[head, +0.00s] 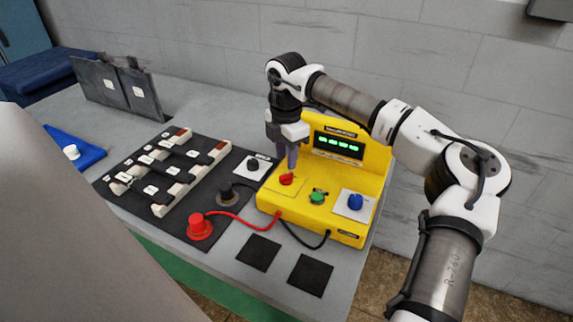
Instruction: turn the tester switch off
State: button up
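The yellow tester (345,217) stands at the right end of the table, its display (338,144) showing lit green characters. On its sloped front are a red switch knob (286,179), a green knob (318,198) and a blue knob (355,202) on a white plate. My gripper (286,162) points down just above and behind the red knob. Its fingers look close together, but I cannot tell whether they are open or shut, or whether they touch the knob. The arm reaches in from the right.
A red plug (200,226) and a black plug (227,191) have cables running to the tester's front. A black board with white blocks (157,210) lies to the left. Two dark square pads (310,275) lie in front. Grey panels (140,92) stand at the back left.

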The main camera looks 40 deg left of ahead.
aim_at(286, 174)
jog(key=shift+f+p, duration=0.5)
jog(key=shift+f, duration=2.05)
grip_shut()
